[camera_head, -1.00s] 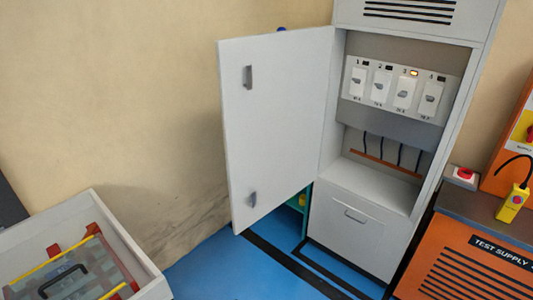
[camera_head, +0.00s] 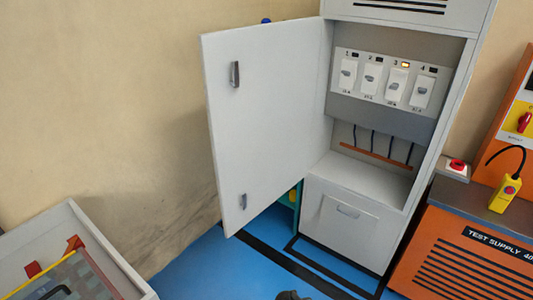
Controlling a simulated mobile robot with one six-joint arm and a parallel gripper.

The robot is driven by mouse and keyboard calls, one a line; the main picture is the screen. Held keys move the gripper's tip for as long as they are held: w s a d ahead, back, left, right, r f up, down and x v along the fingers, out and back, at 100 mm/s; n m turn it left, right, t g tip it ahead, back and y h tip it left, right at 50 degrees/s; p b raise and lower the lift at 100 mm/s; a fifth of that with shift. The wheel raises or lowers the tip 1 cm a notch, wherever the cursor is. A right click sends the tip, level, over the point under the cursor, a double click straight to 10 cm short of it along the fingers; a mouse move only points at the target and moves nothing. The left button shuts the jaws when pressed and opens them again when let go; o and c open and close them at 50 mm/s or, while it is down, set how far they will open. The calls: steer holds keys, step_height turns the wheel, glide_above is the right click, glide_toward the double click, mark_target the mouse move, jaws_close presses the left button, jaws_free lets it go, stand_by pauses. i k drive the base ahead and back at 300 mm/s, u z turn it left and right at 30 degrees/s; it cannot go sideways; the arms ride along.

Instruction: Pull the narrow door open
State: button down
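The narrow door (camera_head: 265,125) is a tall light-grey panel on the left side of the grey cabinet (camera_head: 338,180). It stands swung wide open, with the cabinet interior exposed. A small dark handle (camera_head: 235,74) sits high near its free left edge, and a second small grey fitting (camera_head: 243,201) sits low on the same edge. A small dark shape (camera_head: 292,296), perhaps the tip of my gripper or arm, just enters at the bottom edge, well apart from the door. Its fingers cannot be made out.
Inside the cabinet are several numbered white switches (camera_head: 396,87); the lamp over number 3 glows orange. A closed drawer-like panel (camera_head: 345,225) is below. An orange test supply unit (camera_head: 470,250) stands right, a grey tray (camera_head: 105,248) lower left. Blue floor (camera_head: 215,265) lies between.

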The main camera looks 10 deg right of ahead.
mark_target(261, 132)
steer(key=z, duration=0.3)
steer(key=k, duration=1.2)
steer(key=u, duration=1.3)
steer(key=i, duration=1.05)
steer(key=z, duration=0.15)
